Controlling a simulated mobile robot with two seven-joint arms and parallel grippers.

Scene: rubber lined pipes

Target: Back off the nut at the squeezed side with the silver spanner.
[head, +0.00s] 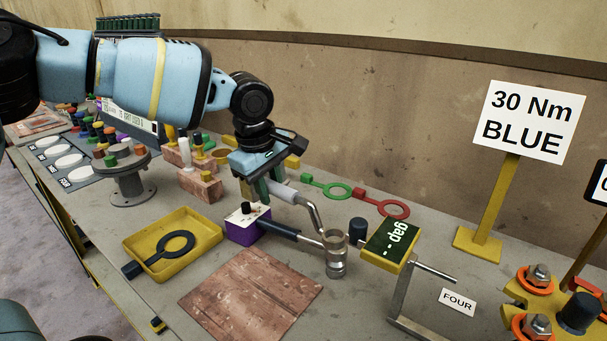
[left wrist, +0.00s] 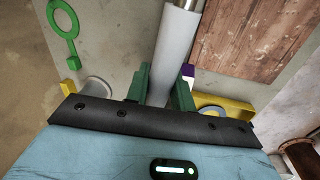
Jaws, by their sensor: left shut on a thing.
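My left gripper (head: 270,188) is shut on the grey handle (head: 287,192) of a cranked silver tool, which looks like the silver spanner. In the left wrist view the grey handle (left wrist: 177,65) lies between the green fingers. The tool's bent metal shank (head: 313,217) runs down toward a metal cup-like holder (head: 335,255); whether it touches the holder I cannot tell. At the lower right, a yellow flange carries a hex nut on an orange washer (head: 539,275) and another nut (head: 537,325) nearer. Which side is squeezed I cannot tell. My right gripper is out of view.
A black-handled tool (head: 278,229) leans at the holder, near a purple-and-white box (head: 244,226). A "gap" display (head: 390,240) stands right of the holder. A yellow tray (head: 195,228) holds a black ring gauge. A "30 Nm BLUE" sign (head: 528,120) stands behind. A brown sheet (head: 250,295) lies in front.

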